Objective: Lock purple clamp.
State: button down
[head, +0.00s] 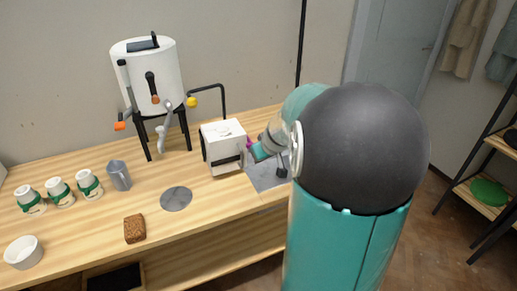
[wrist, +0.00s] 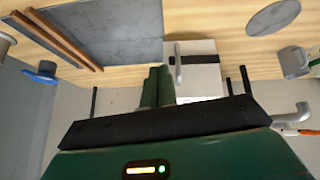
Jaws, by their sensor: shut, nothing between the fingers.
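The purple clamp (head: 249,142) shows in the head view only as a small purple patch at the right side of a white box (head: 222,136). My gripper (head: 257,153) is right beside that side of the box and partly hides it. I cannot tell whether it touches the clamp, or the clamp's position. In the wrist view my gripper's two green fingers (wrist: 156,86) are together and empty, in front of the white box (wrist: 205,80) and its grey handle (wrist: 178,66). No purple shows there.
A white tank (head: 146,75) on black legs stands behind the box. A grey disc (head: 176,199), a brown block (head: 134,229), a grey cup (head: 119,175), several white-and-green cups (head: 60,191) and a white bowl (head: 23,252) are on the wooden table. A grey slab (wrist: 105,30) lies near my gripper.

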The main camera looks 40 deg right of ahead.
jog(key=shift+s+a, duration=0.3)
jog(key=shift+s, duration=0.5)
jog(key=shift+s+a, duration=0.25)
jog(key=shift+s, duration=0.5)
jog(key=shift+s, duration=0.1)
jog(key=s+a+r+n+y, duration=0.1)
jog(key=a+r, duration=0.3)
jog(key=a, duration=0.5)
jog(key=s+a+r+n+y, duration=0.1)
jog(key=s+a+r, duration=0.15)
jog(key=a, duration=0.75)
jog(key=s+a+r+g, duration=0.1)
jog(key=s+a+r, duration=0.2)
jog(key=s+a, duration=0.7)
jog(key=shift+s+r, duration=0.15)
jog(key=shift+r, duration=0.05)
